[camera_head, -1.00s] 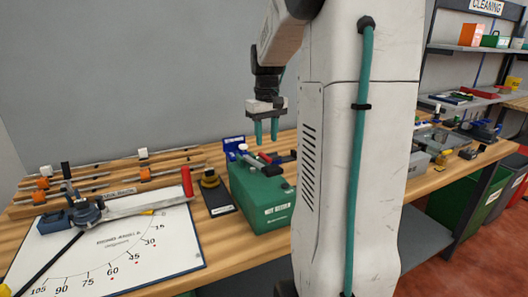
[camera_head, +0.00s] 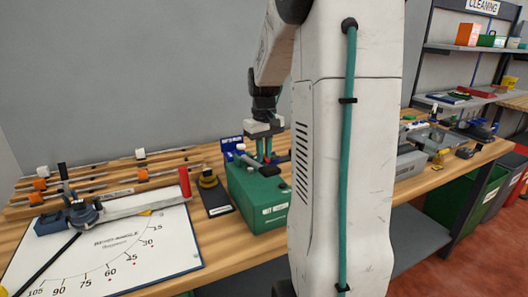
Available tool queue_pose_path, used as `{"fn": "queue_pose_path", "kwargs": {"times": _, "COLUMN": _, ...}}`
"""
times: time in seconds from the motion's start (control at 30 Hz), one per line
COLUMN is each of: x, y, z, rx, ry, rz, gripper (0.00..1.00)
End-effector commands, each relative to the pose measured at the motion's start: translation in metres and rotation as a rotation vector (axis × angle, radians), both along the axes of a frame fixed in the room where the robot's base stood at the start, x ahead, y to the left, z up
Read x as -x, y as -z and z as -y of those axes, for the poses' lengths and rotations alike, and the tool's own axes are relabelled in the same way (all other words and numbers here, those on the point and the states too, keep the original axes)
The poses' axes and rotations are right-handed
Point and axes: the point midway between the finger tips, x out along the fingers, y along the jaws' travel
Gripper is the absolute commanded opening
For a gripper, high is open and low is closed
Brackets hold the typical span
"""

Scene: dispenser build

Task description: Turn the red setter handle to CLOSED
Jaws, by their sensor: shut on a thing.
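A green box (camera_head: 262,205) with a white label stands on the bench left of my column. On its top are a white-tipped rod (camera_head: 241,149), a dark bar and a small red setter handle (camera_head: 273,157), mostly hidden behind my fingers. My gripper (camera_head: 264,157) points down over the box top, its teal fingers closed around the handle. The exact grip is too small to see clearly. A blue sign (camera_head: 231,145) stands behind the box; its text is unreadable, so the CLOSED mark cannot be made out.
Rods on wooden rails lie behind. Grey bins (camera_head: 410,160) and a shelf are at right.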

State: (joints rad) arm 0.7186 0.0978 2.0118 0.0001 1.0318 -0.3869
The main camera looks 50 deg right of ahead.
Motion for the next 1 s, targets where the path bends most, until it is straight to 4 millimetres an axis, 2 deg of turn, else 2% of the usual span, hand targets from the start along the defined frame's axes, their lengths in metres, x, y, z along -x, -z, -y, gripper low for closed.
{"fn": "queue_pose_path", "kwargs": {"times": 0.23, "x": -0.0015, "y": -0.0004, "z": -0.0034, "rx": 0.000, "ry": 0.130, "rz": 0.000, "gripper": 0.00}}
{"fn": "queue_pose_path", "kwargs": {"times": 0.5, "x": -0.0016, "y": -0.0004, "z": -0.0036, "rx": 0.000, "ry": 0.141, "rz": 0.000, "gripper": 0.00}}
{"fn": "queue_pose_path", "kwargs": {"times": 0.53, "x": -0.0016, "y": -0.0005, "z": -0.0036, "rx": 0.000, "ry": 0.141, "rz": 0.000, "gripper": 0.17}}
{"fn": "queue_pose_path", "kwargs": {"times": 0.6, "x": -0.0016, "y": -0.0005, "z": -0.0036, "rx": 0.000, "ry": 0.141, "rz": 0.000, "gripper": 0.36}}
{"fn": "queue_pose_path", "kwargs": {"times": 0.87, "x": -0.0015, "y": -0.0006, "z": -0.0035, "rx": 0.000, "ry": 0.140, "rz": 0.000, "gripper": 0.36}}
{"fn": "queue_pose_path", "kwargs": {"times": 1.0, "x": -0.0017, "y": -0.0099, "z": -0.0033, "rx": 0.000, "ry": 0.140, "rz": 0.001, "gripper": 0.36}}
